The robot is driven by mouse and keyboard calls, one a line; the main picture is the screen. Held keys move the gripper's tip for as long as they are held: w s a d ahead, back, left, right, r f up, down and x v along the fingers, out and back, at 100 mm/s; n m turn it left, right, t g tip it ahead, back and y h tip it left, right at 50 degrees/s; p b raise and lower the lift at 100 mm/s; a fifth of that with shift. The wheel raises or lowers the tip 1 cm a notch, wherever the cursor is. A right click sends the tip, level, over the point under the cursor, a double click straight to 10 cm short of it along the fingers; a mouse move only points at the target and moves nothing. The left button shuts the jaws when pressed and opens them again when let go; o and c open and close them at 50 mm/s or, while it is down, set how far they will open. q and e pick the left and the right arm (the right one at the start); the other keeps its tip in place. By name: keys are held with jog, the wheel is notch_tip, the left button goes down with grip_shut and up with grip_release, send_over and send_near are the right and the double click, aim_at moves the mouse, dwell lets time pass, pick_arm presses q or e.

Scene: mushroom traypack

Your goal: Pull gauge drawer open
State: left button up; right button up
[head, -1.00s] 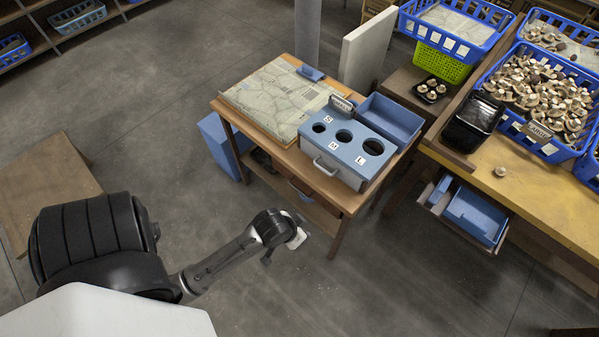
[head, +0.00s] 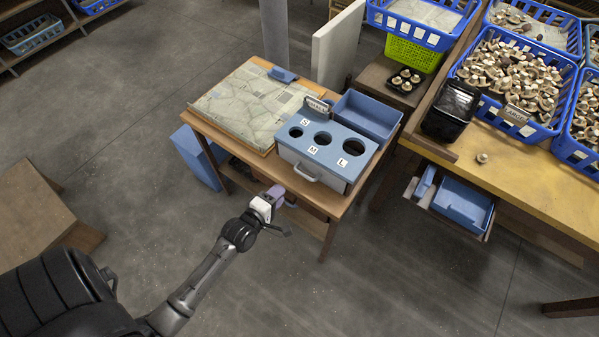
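The gauge box (head: 292,146) stands on the small wooden table. Its blue top has three round holes labelled S, M and L. The gauge drawer's pale bar handle (head: 306,173) is on its front face, and the drawer looks shut, flush with the box. My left gripper (head: 278,213) is in front of the table's near edge, below and left of the handle and apart from it in the picture. I see nothing held in it, but its finger opening is too small to judge. My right gripper is not in view.
The small table (head: 233,143) carries a map-like board (head: 250,105) and an open blue bin (head: 368,116). At right, a yellow-topped bench (head: 540,185) holds blue mushroom crates (head: 518,133), with an open drawer (head: 462,203) below. The floor in front is clear.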

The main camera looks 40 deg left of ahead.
aim_at(300, 172)
pick_arm(q)
jog(key=b+x, duration=0.2)
jog(key=x, duration=1)
jog(key=shift+w, duration=0.1)
jog(key=shift+c, duration=0.5)
jog(key=shift+c, duration=1.4)
grip_shut()
